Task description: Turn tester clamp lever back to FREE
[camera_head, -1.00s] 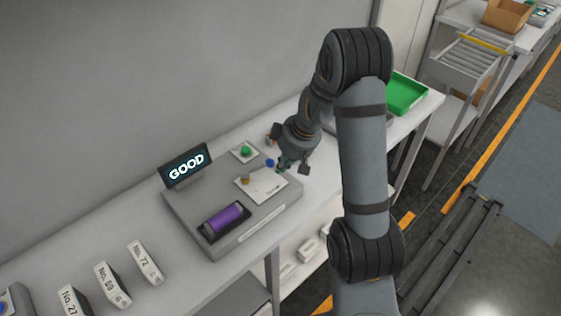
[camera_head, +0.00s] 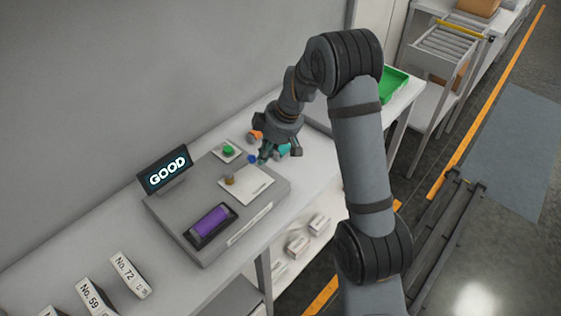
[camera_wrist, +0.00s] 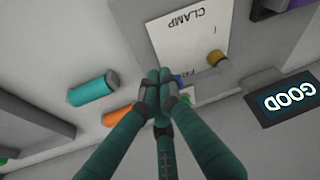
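The grey tester (camera_head: 190,228) stands on the bench with its screen (camera_head: 165,170) reading GOOD and a purple cylinder (camera_head: 211,222) in its slot. Its white clamp plate (camera_head: 254,186) bears a brass-coloured knob (camera_head: 229,180) and a blue knob (camera_head: 252,159) near its far edge. In the wrist view the plate (camera_wrist: 184,38) reads CLAMP upside down, with the brass knob (camera_wrist: 217,58) at its edge. My gripper (camera_head: 265,157) is low beside the blue knob. In the wrist view its fingers (camera_wrist: 161,88) are together and partly hide the blue knob; contact cannot be told.
A green button (camera_head: 229,151) sits on a small plate at the tester's back. A teal cylinder (camera_wrist: 94,89) and an orange one (camera_wrist: 119,114) lie close to my gripper. Numbered boxes (camera_head: 130,274) stand at the left. A green tray (camera_head: 393,86) is farther along.

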